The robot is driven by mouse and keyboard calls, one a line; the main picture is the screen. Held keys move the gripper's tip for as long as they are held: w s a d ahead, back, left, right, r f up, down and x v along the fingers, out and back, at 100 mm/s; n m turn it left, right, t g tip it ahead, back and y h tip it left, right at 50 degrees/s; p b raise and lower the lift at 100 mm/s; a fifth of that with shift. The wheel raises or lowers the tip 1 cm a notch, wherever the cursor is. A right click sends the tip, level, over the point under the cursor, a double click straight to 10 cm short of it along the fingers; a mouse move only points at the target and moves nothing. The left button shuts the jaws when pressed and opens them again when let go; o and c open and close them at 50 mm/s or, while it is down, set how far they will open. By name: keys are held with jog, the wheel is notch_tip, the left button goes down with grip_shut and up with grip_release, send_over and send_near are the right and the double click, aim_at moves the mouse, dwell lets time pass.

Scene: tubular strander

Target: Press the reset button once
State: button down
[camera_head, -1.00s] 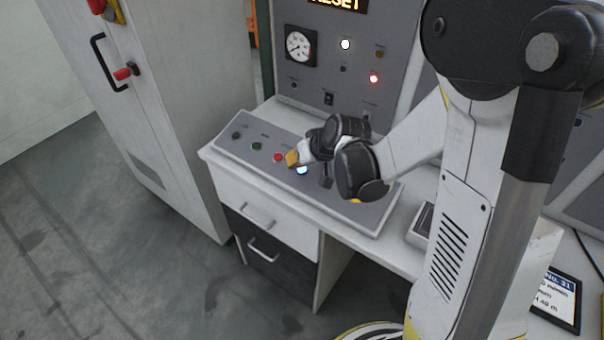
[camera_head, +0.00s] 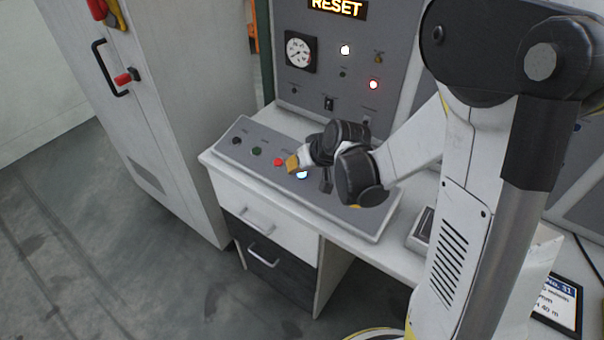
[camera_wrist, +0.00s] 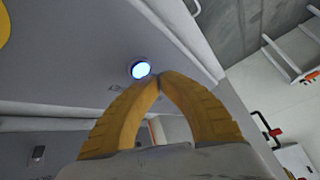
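The lit blue-white button (camera_head: 302,174) sits on the sloped grey control panel (camera_head: 345,207), and I take it for the reset button, though its label is not readable. In the wrist view the same glowing button (camera_wrist: 140,69) lies just beyond and slightly left of my fingertips. My gripper (camera_head: 292,163) has yellow fingers, and it hangs over the panel close to the button. In the wrist view its fingertips (camera_wrist: 158,80) meet with nothing between them. Whether they touch the button cannot be told.
A red button (camera_head: 278,162), a green button (camera_head: 256,151) and a black knob (camera_head: 236,140) sit left on the panel. An upright panel behind has a gauge (camera_head: 299,51), a red lamp (camera_head: 373,85) and a display reading RESET (camera_head: 338,8). A grey cabinet (camera_head: 160,110) stands at left.

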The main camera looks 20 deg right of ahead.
aim_at(293, 182)
jog(key=shift+f, duration=0.15)
jog(key=shift+d+f+b, duration=0.1)
jog(key=shift+f+b, duration=0.2)
jog(key=shift+b, duration=0.2)
jog(key=shift+w+d+f+b, duration=0.1)
jog(key=shift+f+b, duration=0.25)
dwell(0.7)
jog(key=shift+r, duration=0.1)
jog(key=shift+a+r+p, duration=0.2)
jog(key=shift+r+p, duration=0.4)
jog(key=shift+r, duration=0.1)
jog(key=shift+s+a+r+p, duration=0.2)
jog(key=shift+r+p, duration=0.45)
jog(key=shift+r, duration=0.15)
jog(key=shift+s+a+r+p, duration=0.15)
jog(key=shift+r+p, duration=0.45)
jog(key=shift+r, duration=0.25)
jog(key=shift+s+a+r+p, duration=0.2)
jog(key=shift+r+p, duration=0.45)
jog(key=shift+r, duration=0.15)
